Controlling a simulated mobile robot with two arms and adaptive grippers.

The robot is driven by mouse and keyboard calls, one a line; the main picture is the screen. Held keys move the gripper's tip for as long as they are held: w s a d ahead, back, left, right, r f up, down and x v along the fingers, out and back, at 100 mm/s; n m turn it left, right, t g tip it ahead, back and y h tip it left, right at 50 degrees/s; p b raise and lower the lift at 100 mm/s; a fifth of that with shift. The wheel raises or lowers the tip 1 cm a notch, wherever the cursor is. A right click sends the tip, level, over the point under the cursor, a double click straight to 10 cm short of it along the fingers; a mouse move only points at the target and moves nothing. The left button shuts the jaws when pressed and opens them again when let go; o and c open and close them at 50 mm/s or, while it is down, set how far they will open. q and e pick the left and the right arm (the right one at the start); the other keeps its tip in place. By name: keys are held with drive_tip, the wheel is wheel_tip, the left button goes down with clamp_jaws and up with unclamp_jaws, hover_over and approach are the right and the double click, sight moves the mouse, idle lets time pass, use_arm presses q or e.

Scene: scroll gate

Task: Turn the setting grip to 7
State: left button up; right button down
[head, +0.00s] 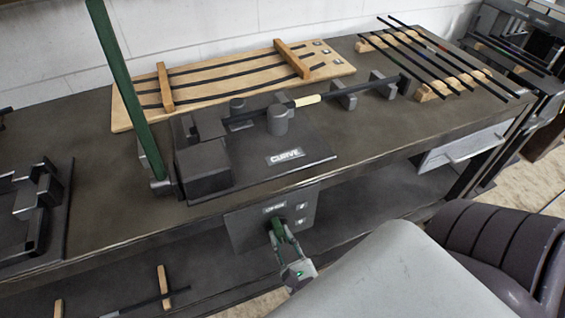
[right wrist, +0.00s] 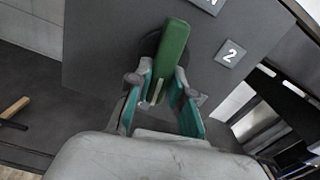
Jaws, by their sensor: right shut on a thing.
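The setting grip is a green bar on a dark round base, mounted on a grey panel (head: 248,232) at the bench front. It shows best in the right wrist view, as a green grip (right wrist: 173,50) with a pale line at its near end. My right gripper (head: 282,232) is shut on this grip, a teal finger on each side. A plate reading 2 (right wrist: 229,54) sits right of the grip, and part of another plate shows above it. No 7 is readable. My left gripper is not in view.
Above the panel, the bench carries a machine with a CURVE label (head: 286,156) and a long green lever (head: 128,90). A wooden board (head: 220,78) and several dark rods on wooden blocks (head: 455,85) lie behind. A lower shelf (head: 385,190) runs beneath.

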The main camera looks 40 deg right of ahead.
drive_tip(key=shift+f, duration=0.15)
drive_tip(key=c, duration=1)
unclamp_jaws()
drive_tip(key=shift+c, duration=0.2)
drive_tip(key=v, duration=1.2)
